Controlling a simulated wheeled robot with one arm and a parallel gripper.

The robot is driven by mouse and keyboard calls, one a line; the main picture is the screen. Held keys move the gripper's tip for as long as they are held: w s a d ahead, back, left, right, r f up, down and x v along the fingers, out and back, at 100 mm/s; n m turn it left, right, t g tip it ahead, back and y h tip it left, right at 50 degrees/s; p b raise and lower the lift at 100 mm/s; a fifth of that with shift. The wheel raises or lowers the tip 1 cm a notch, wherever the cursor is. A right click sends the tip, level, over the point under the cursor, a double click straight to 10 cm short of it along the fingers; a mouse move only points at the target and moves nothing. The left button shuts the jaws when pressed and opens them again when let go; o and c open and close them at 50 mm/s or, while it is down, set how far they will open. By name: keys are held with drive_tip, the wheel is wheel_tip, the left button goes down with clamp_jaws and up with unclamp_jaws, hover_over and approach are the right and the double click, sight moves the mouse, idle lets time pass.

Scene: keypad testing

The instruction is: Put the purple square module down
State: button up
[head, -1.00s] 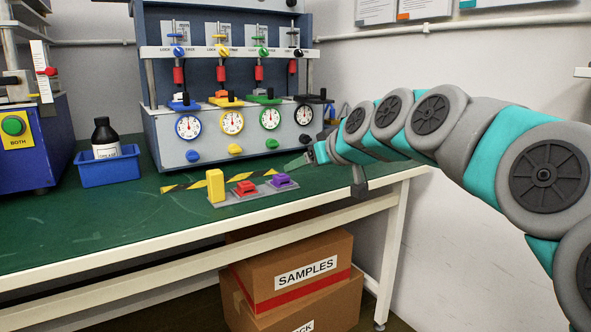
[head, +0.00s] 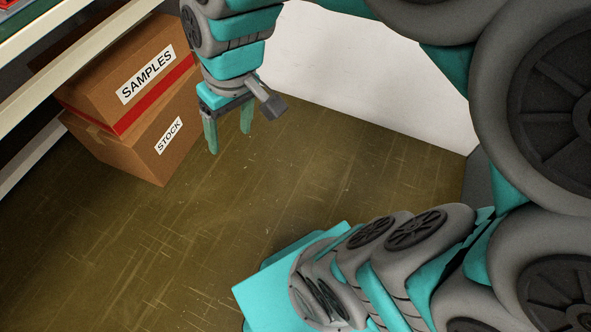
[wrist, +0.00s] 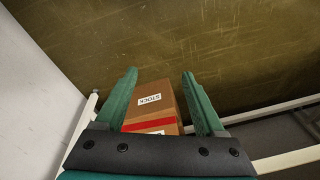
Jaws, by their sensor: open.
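My gripper (head: 229,146) is open and empty in the head view, pointing down over the floor to the right of the boxes. Its two green fingers also show spread apart in the wrist view (wrist: 159,76), with nothing between their tips but floor and boxes farther off. The purple square module is in neither view now. The bench that it sat on shows only as a pale edge and a bit of green at the top left of the head view.
A SAMPLES box (head: 128,75) sits on a STOCK box (head: 155,142) under the bench frame (head: 75,78). A white wall (head: 375,85) stands behind my arm. The brown floor (head: 250,215) is clear around my base.

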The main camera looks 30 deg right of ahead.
drive_tip(key=s+d+f+m+g+h, duration=0.1)
drive_tip(key=s+d+f+g, duration=0.15)
drive_tip(key=s, duration=0.45)
drive_tip(key=s+d+f+m+g+h, duration=0.1)
drive_tip(key=s+d+f+m, duration=0.15)
drive_tip(key=s, duration=0.35)
drive_tip(key=shift+n, duration=0.45)
wheel_tip(320, 180, up, 4)
drive_tip(key=p, duration=0.4)
drive_tip(key=shift+r+p, duration=0.1)
drive_tip(key=shift+p, duration=0.25)
